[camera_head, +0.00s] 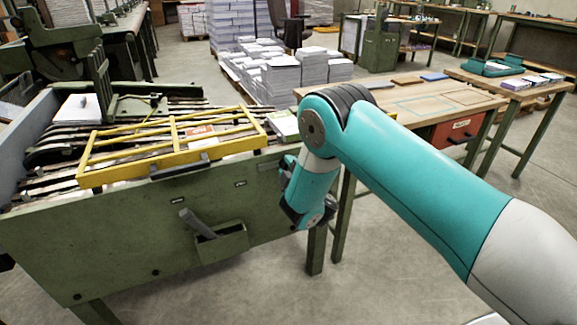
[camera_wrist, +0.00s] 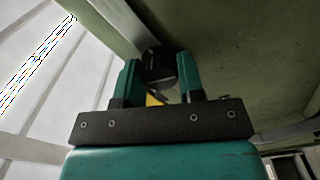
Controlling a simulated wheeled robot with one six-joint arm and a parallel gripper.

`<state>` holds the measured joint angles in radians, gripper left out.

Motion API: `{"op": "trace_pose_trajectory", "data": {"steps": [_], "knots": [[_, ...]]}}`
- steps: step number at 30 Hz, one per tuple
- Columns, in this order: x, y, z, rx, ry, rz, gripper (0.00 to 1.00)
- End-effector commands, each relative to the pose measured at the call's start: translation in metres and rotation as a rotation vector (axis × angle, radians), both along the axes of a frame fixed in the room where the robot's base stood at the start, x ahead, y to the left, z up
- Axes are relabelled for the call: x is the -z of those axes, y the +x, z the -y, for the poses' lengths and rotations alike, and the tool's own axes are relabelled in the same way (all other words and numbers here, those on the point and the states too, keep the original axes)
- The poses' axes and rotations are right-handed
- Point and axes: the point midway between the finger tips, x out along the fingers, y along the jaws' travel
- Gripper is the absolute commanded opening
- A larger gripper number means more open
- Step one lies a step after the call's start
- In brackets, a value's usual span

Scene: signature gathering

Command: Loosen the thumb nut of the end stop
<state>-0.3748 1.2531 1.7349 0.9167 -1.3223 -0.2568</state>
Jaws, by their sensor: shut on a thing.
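In the wrist view, my gripper (camera_wrist: 158,70) has its two teal fingers on either side of a dark round knob, the thumb nut (camera_wrist: 157,63). The fingers are shut on it, against a green painted surface. A small yellow piece (camera_wrist: 153,99) shows below the nut, between the fingers. In the head view, my gripper (camera_head: 322,214) is low at the right end of the green machine (camera_head: 120,240). The nut is hidden there behind my arm and gripper, and I cannot make out the rest of the end stop.
A yellow frame guard (camera_head: 215,150) lies across the machine's top. A small green box (camera_head: 222,243) with a grey handle is on its front. A wooden-topped table (camera_head: 420,98) with a red drawer (camera_head: 455,130) stands behind my arm. The floor in front is clear.

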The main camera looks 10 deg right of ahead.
Motion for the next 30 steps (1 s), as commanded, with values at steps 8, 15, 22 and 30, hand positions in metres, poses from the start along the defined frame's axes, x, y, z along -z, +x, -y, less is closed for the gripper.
{"op": "trace_pose_trajectory", "data": {"steps": [8,15,22,30], "knots": [[0.0003,-0.0011,-0.0012,-0.003,-0.163,0.026,0.12],[0.0011,-0.0013,-0.0014,-0.004,-0.233,0.039,0.12],[0.0016,-0.0014,-0.0014,-0.004,-0.251,0.043,0.12],[0.0018,-0.0014,-0.0014,-0.004,-0.25,0.043,0.12]]}}
